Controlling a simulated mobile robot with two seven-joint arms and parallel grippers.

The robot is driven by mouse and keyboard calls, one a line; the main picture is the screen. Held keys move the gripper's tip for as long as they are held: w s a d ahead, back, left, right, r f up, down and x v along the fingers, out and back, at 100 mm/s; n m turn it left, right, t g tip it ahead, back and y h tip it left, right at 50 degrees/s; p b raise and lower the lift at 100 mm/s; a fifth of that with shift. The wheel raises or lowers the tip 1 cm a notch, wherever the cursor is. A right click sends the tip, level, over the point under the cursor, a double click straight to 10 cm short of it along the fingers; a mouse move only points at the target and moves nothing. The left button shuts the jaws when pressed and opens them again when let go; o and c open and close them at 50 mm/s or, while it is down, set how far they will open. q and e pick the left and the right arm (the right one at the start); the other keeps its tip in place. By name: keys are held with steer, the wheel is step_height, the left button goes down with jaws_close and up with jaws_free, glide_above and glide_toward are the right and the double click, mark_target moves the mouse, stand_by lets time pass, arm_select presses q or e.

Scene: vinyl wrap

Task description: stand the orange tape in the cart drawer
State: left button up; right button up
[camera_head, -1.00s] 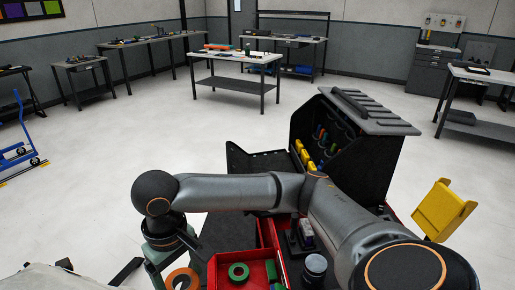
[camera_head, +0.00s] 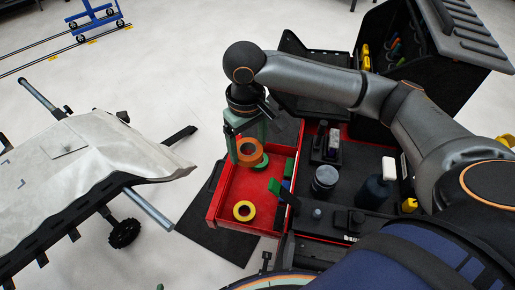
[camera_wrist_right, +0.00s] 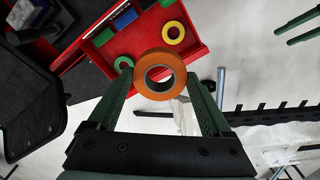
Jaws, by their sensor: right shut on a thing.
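The orange tape (camera_head: 250,150) is a thick roll held in my right gripper (camera_head: 247,148), over the far left part of the open red cart drawer (camera_head: 222,205). In the right wrist view the orange tape (camera_wrist_right: 160,73) sits between the two green fingers (camera_wrist_right: 162,85), its hole facing the camera. The green tape (camera_head: 262,161) is partly hidden behind it in the drawer. The yellow tape (camera_head: 244,211) lies in the drawer's near part. I cannot tell the exact height of the orange tape above the drawer floor. My left gripper is not in view.
Green and blue boxes (camera_wrist_right: 125,18) lie along one drawer side. The cart top (camera_head: 345,205) holds a jar (camera_head: 325,178) and bottles. A fabric-covered frame (camera_head: 80,165) stands to the left. The drawer's middle floor is clear.

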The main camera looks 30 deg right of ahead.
steer(key=w+d+f+n+b, duration=0.1)
steer(key=f+n, duration=0.1)
steer(key=f, duration=0.5)
steer(key=w+d+f+n+b, duration=0.1)
steer(key=w+f+n+b, duration=0.1)
steer(key=f, duration=0.5)
steer(key=w+d+f+n+b, duration=0.1)
steer(key=f+n+b, duration=0.1)
steer(key=f, duration=0.6)
steer(key=shift+w+d+f+n, duration=0.1)
steer(key=shift+w+d+n, duration=0.1)
steer(key=shift+n, duration=0.6)
steer(key=shift+f+b, duration=0.4)
steer(key=shift+f, duration=0.5)
steer(key=shift+f+p, duration=0.1)
steer(key=shift+p, duration=0.75)
steer(key=shift+f, duration=0.6)
steer(key=o, duration=1.2)
steer(key=shift+c, duration=0.2)
